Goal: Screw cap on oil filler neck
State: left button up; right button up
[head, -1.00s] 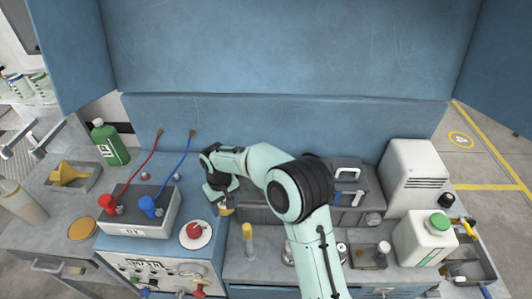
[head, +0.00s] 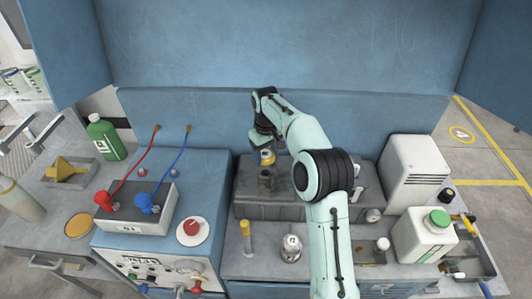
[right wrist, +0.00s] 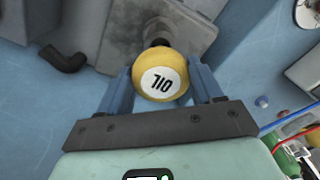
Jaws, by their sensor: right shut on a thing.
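The yellow oil cap (head: 267,157) is between the fingers of my right gripper (head: 265,143). In the right wrist view the cap (right wrist: 160,78) shows its round white label reading OIL, with a blue finger on each side. The dark oil filler neck (head: 267,180) stands up from the grey engine block (head: 245,208). In the head view the cap is just above the neck, with a small gap seeming to show. In the right wrist view part of the neck (right wrist: 157,32) shows beyond the cap. My left gripper is not in view.
A battery box (head: 140,212) with red and blue cables stands left of the block. A white jug (head: 425,240) stands at the right.

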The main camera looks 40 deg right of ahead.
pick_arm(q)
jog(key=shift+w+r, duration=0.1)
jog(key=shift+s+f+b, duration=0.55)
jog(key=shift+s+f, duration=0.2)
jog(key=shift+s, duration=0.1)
pick_arm(e)
notch_tip(320, 180, down, 6)
jog(key=shift+r, duration=0.15)
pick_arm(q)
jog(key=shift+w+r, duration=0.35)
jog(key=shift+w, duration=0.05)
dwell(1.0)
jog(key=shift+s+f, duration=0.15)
pick_arm(e)
jog(key=shift+f, duration=0.6)
dwell(0.5)
